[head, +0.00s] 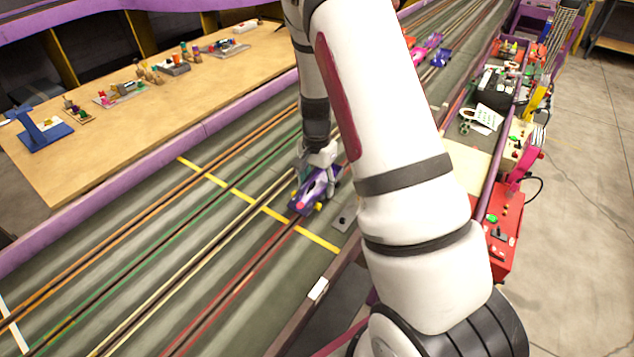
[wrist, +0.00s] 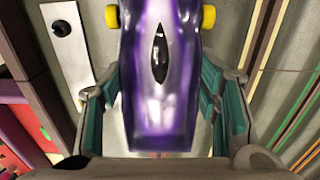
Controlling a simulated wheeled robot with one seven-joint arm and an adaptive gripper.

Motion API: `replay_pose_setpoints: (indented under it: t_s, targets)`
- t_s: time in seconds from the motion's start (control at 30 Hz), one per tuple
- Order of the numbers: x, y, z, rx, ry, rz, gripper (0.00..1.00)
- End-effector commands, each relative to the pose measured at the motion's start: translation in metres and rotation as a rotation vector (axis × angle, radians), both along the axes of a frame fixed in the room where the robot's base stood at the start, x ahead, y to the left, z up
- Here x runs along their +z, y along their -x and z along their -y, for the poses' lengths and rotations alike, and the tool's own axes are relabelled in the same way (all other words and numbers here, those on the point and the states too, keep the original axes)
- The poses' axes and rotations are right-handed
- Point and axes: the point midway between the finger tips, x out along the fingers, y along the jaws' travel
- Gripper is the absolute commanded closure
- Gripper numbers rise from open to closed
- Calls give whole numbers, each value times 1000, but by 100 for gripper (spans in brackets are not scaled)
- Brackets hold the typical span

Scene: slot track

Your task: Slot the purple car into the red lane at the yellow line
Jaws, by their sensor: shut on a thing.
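The purple car (head: 314,190) is in my gripper (head: 321,166), over the red lane (head: 245,282) and close to the yellow line (head: 262,207) in the head view. The car has yellow wheels and a dark cockpit. In the wrist view the purple car (wrist: 160,75) lies between the two teal-padded fingers of my gripper (wrist: 165,105), which are shut on its sides. I cannot tell whether the car touches the track or whether its underside is in the slot.
Orange, green and cream lanes lie left of the red one. A white plate with a dark knob (wrist: 62,28) is beside the car in the wrist view. Other cars (head: 428,46) stand farther up the track. A wooden table (head: 150,110) with small models is at left.

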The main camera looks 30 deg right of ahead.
Motion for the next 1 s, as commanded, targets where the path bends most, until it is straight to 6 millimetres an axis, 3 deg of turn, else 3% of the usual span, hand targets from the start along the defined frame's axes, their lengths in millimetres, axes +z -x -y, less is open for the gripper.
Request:
replay_pose_setpoints:
  t_s: [1.0]
  targets:
    - [-23,0,0,0,0,0,77]
